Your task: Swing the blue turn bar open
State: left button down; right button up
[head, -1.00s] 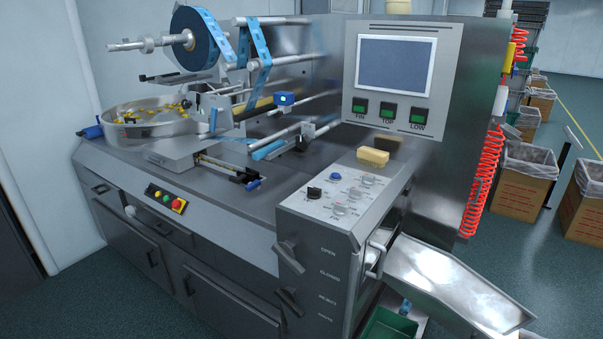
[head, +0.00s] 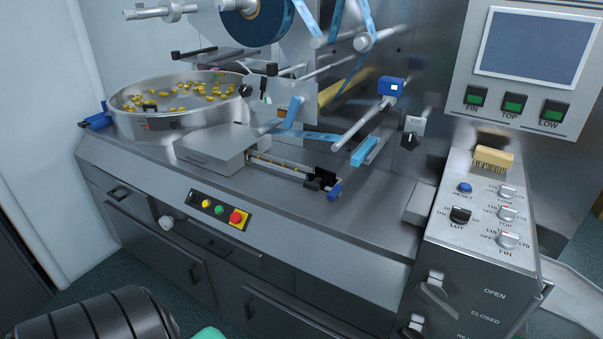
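A short light-blue bar (head: 364,151) sits at the middle of the wrapping machine, angled over its deck beside a metal rod. I take it to be the blue turn bar. A slanted steel roller (head: 363,122) runs just above and left of it, with a dark-blue block (head: 391,87) near its upper end. Whether the bar is latched cannot be seen. Neither of my grippers is in view. A dark ribbed part of my arm shows at the bottom left, far from the bar.
A round bowl (head: 127,123) with yellow pieces stands at the left. A blue film reel (head: 256,25) hangs above. A blue-handled guide (head: 334,190) lies in front of the bar. The screen panel (head: 530,45) and switch box (head: 470,236) stand at right. The front deck is mostly clear.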

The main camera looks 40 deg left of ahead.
aim_at(334, 192)
jog(key=k+j, duration=0.1)
jog(key=j, duration=1.15)
jog(key=k, duration=0.05)
